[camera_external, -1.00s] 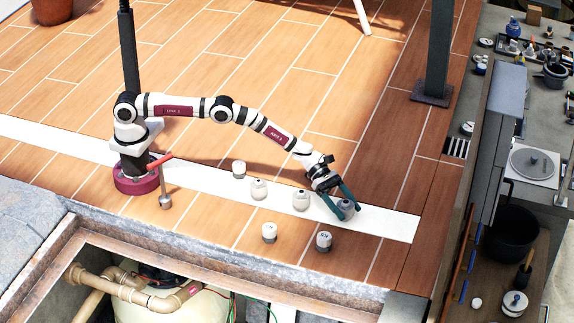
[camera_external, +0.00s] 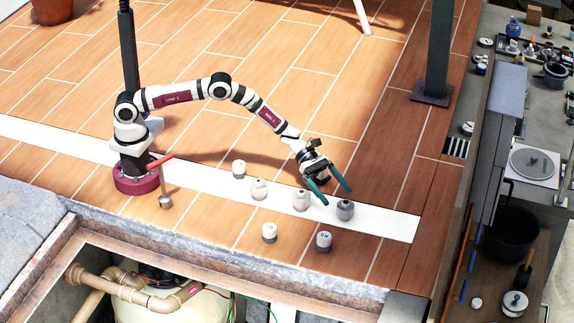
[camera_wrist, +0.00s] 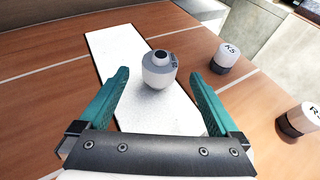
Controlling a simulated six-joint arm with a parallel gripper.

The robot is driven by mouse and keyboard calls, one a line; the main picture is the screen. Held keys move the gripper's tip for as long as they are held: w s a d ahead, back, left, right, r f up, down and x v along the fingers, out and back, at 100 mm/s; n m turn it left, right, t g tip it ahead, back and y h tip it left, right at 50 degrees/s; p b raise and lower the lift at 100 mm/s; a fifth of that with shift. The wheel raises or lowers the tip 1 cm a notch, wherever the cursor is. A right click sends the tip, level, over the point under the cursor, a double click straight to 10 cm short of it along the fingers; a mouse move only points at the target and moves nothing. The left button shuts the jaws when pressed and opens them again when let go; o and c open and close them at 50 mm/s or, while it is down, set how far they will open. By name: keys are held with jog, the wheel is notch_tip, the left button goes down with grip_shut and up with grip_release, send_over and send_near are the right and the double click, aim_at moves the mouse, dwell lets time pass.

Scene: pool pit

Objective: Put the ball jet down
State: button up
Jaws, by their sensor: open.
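The ball jet appears to be the rounded grey fitting (camera_external: 345,210) standing upright on the white strip (camera_external: 390,222), at the right end of a row of similar fittings. In the wrist view the grey fitting (camera_wrist: 159,69) has a dark hole in its top and a small label on its side that I cannot read. My gripper (camera_external: 334,195) is open and empty, above and a little behind the fitting. In the wrist view its teal fingers (camera_wrist: 160,88) are spread wide to either side, with the fitting beyond them, apart from both.
Two pale fittings (camera_external: 301,201) (camera_external: 259,189) stand on the strip to the left, and another (camera_external: 239,169) behind. The open pit (camera_external: 150,285) lies beyond the deck's front edge.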

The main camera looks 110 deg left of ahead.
jog(key=v, duration=0.5)
jog(key=shift+s+a+r, duration=0.15)
jog(key=shift+s, duration=0.05)
jog(key=s+d+r+m+g+h, duration=0.2)
jog(key=s+d+r+m+g, duration=0.3)
jog(key=d+r+m, duration=0.45)
jog(key=s+d+r+m+g+y, duration=0.1)
jog(key=s+d+r+m+g, duration=0.1)
jog(key=s+d+m, duration=0.3)
jog(key=s+r+m+g, duration=0.1)
jog(key=s+r+m, duration=0.1)
jog(key=s, duration=0.5)
jog(key=s+d+r+m+g+y, duration=0.1)
jog(key=s+d+r+m+g, duration=0.1)
jog(key=s+d+m, duration=0.3)
jog(key=s+a+m+y, duration=0.3)
jog(key=s+m, duration=0.1)
jog(key=s, duration=0.4)
jog(key=s+a+m+g+y, duration=0.1)
jog(key=s+a+m+y, duration=0.2)
jog(key=s, duration=0.5)
jog(key=s+a+m+y, duration=0.2)
jog(key=s+a+m, duration=0.3)
jog(key=s, duration=0.4)
jog(key=shift+a+m+g+y, duration=0.15)
jog(key=shift+m+g+y, duration=0.25)
jog(key=shift+m, duration=0.45)
